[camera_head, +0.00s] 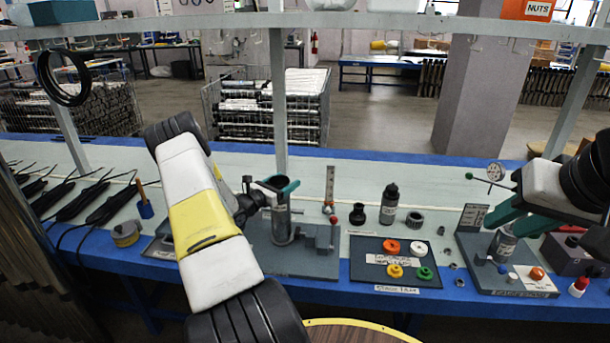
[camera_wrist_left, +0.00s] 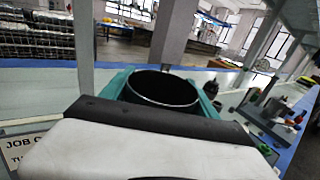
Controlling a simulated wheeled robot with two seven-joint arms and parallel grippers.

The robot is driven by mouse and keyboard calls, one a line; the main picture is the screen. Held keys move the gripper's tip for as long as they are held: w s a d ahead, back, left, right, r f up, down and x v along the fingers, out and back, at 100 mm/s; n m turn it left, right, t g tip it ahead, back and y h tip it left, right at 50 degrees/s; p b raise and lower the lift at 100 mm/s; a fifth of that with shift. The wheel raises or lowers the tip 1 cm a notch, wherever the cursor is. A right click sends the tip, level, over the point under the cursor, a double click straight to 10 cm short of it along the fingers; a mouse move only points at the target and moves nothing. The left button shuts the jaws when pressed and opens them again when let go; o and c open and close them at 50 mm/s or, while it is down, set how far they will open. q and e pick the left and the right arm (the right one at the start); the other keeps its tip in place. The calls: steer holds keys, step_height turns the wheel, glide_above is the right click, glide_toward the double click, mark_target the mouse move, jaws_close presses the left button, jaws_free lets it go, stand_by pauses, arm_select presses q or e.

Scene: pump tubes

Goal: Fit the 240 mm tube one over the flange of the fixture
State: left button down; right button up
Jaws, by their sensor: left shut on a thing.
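My left gripper (camera_head: 277,188) is shut on an upright grey tube (camera_head: 282,226) near its top. The tube stands over the grey base plate of a fixture (camera_head: 312,262) with a clamp at its right. The flange is hidden, and I cannot tell how far the tube's lower end sits over it. In the left wrist view the teal fingers flank the tube's dark open mouth (camera_wrist_left: 163,88). My right gripper (camera_head: 522,218) is at the right, its teal fingers apart. It is above and beside a short grey cylinder (camera_head: 503,244) on another plate.
A dark tray (camera_head: 427,274) holds several coloured rings right of the fixture. A shelf post (camera_head: 278,100) rises behind the tube.

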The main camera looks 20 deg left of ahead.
mark_target(281, 208)
arm_select(q)
steer(key=shift+f, duration=1.15)
steer(key=shift+c, duration=0.7)
jaws_free()
steer(key=shift+f, duration=0.1)
steer(key=v, duration=0.7)
steer(key=shift+s, duration=0.4)
steer(key=shift+a, duration=0.2)
